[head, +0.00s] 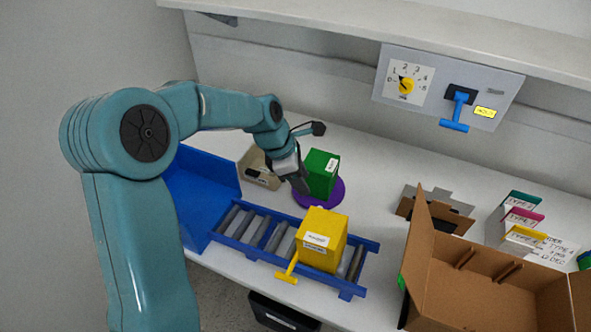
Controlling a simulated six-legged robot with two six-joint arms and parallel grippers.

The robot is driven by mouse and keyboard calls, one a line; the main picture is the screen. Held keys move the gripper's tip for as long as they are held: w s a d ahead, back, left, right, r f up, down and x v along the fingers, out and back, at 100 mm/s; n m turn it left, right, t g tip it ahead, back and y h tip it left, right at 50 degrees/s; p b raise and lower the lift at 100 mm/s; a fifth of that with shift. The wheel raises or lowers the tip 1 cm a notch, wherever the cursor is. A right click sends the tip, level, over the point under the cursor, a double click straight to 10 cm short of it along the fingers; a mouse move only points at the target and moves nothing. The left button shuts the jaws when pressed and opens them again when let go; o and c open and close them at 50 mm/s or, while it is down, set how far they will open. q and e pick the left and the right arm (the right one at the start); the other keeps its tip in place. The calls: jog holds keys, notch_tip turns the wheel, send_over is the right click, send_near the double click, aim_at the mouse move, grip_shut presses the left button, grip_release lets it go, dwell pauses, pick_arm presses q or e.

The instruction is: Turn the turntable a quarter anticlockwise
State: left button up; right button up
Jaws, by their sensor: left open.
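A purple round turntable (333,193) lies on the white table, with a green box (323,172) standing on it. The green box carries a small white label. My left gripper (302,186) is at the left side of the turntable, close beside the green box. It is open, and its fingers point down toward the turntable's left edge. Whether it touches the box or the disc I cannot tell. Part of the turntable is hidden behind the gripper and under the box. My right gripper is not in view.
A yellow box (321,238) sits on a blue roller conveyor (230,226) in front of the turntable. A beige device (259,170) stands left of it. An open cardboard box (455,285) is at the right. A panel with a dial (406,86) and blue lever (455,125) hangs behind.

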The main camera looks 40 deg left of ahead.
pick_arm(q)
jog(key=shift+v, duration=1.8)
jog(key=shift+s, duration=0.1)
jog(key=c, duration=0.7)
jog(key=r+m, duration=0.1)
jog(key=d+r+m+g+h, duration=0.1)
jog(key=m, duration=0.1)
jog(key=s+r+m+h, duration=0.1)
jog(key=shift+d+r, duration=0.15)
jog(key=shift+d, duration=0.15)
grip_shut()
jog(key=s+a+f+t+h+b, duration=0.2)
jog(key=a+h+b, duration=0.1)
jog(key=a, duration=1.1)
jog(key=n, duration=0.1)
send_over(306, 202)
jog(key=s+a, duration=0.2)
jog(key=s, duration=0.3)
jog(key=f, duration=1.5)
jog(key=shift+w+d, duration=0.1)
jog(key=shift+w, duration=0.1)
jog(key=shift+w+d+f+p, duration=0.1)
jog(key=shift+w+d+p, duration=0.3)
jog(key=shift+d, duration=0.55)
jog(key=shift+w+d+f+p, duration=0.15)
jog(key=shift+w+d, duration=0.4)
jog(key=shift+d, duration=0.4)
